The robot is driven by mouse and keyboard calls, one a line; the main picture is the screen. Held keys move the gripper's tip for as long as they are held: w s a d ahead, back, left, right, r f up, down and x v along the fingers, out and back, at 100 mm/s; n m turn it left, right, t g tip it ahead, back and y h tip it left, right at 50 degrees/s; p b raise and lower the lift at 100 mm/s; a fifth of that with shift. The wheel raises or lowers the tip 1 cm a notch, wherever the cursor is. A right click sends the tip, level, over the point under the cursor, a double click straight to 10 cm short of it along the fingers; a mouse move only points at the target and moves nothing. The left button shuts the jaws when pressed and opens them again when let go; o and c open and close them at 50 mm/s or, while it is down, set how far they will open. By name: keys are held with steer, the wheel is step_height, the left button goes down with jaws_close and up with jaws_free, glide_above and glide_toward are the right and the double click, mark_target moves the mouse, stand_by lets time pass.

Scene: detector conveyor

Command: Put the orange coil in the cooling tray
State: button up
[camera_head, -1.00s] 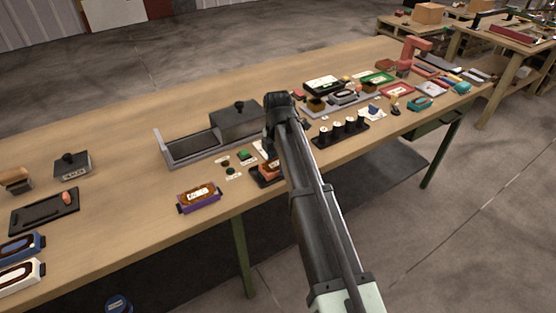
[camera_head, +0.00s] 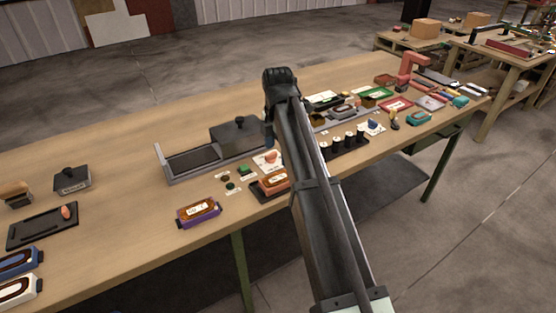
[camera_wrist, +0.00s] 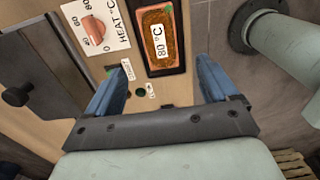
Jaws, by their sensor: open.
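The orange coil (camera_head: 272,182) is a small orange-framed rectangle with a brown middle, on a dark base near the table's front edge. In the wrist view, the orange coil (camera_wrist: 172,54) has a white "80 °C" label and lies beyond my fingertips, nearer the right one. My gripper (camera_wrist: 160,65) is open with nothing between its blue fingers.
A "HEAT °C" dial card (camera_wrist: 95,24) is beside the coil. A dark lidded box (camera_head: 237,134) with a knob adjoins the grey tray. A purple coil (camera_head: 198,211) lies to the left. A rack with black cylinders (camera_head: 343,145) stands right. Bare table lies at the left middle.

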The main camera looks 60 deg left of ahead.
steer(key=shift+r, duration=0.8)
